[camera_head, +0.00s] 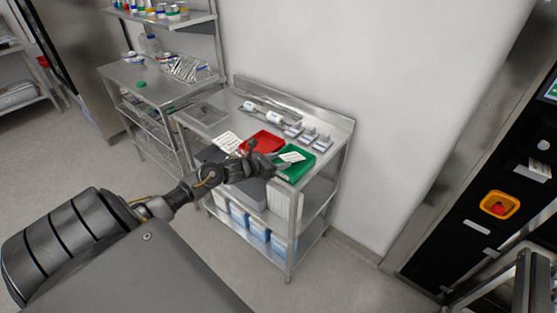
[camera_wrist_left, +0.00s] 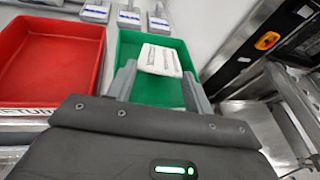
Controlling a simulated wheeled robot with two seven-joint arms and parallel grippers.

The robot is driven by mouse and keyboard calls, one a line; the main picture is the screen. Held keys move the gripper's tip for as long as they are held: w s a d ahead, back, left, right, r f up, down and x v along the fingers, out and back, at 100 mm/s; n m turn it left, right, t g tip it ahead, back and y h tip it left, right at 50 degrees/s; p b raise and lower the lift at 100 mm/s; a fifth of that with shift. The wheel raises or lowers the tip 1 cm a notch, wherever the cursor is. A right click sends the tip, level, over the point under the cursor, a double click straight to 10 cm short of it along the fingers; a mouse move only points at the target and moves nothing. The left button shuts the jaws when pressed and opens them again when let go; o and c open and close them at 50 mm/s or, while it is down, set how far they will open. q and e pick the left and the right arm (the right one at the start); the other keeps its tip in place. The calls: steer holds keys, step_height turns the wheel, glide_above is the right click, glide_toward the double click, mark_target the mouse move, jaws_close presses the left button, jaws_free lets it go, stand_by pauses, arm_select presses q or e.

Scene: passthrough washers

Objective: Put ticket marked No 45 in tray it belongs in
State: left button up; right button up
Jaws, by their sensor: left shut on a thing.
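A white ticket (camera_head: 292,157) with dark print is in my left gripper (camera_head: 279,160), and it also shows in the left wrist view (camera_wrist_left: 160,60). Its number is too small to read. The gripper is shut on it, over the green tray (camera_head: 300,170). In the left wrist view the green tray (camera_wrist_left: 130,47) lies beneath the ticket, and its inside looks empty where I see it. The red tray (camera_head: 262,141) stands to its left; it looks empty in the left wrist view (camera_wrist_left: 55,62). My right gripper is not in view.
The trays stand on a steel table (camera_head: 226,105). Several small grey blocks (camera_head: 308,136) and white cylinders (camera_head: 262,111) line its back. A white printed card (camera_head: 229,142) is left of the red tray. Blue-and-white boxes (camera_head: 258,229) are on the lower shelf.

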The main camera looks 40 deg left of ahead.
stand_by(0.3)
arm_select(q)
steer(key=o, duration=1)
steer(key=shift+s, duration=0.25)
steer(key=b+v, duration=0.3)
steer(key=v, duration=0.7)
steer(key=shift+s+r, duration=0.1)
steer(key=shift+s, duration=0.1)
